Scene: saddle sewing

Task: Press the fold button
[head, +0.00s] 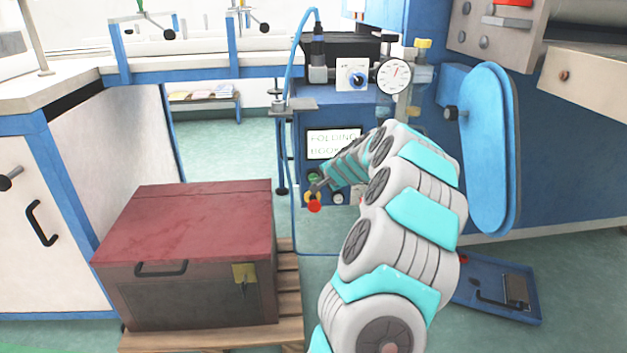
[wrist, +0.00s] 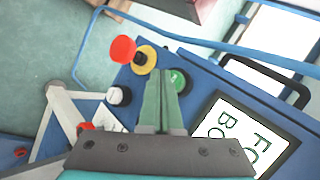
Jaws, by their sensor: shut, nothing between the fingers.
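The control panel (head: 298,190) is a blue box with a lit screen (head: 333,143) that reads "FOLDING" and a partly hidden second line. A green button (wrist: 178,80) sits on the panel beside the screen, partly behind my fingers in the wrist view. It also shows in the head view (head: 313,175). I cannot read a label on it. My gripper (wrist: 161,74) is shut and empty, its fingertips just left of the green button in the wrist view. Whether they touch it I cannot tell.
A red mushroom knob (wrist: 123,49) on a yellow collar sticks out close to the fingers. A white button (wrist: 114,95) is nearby. A blue cable (head: 293,60) hangs by the panel.

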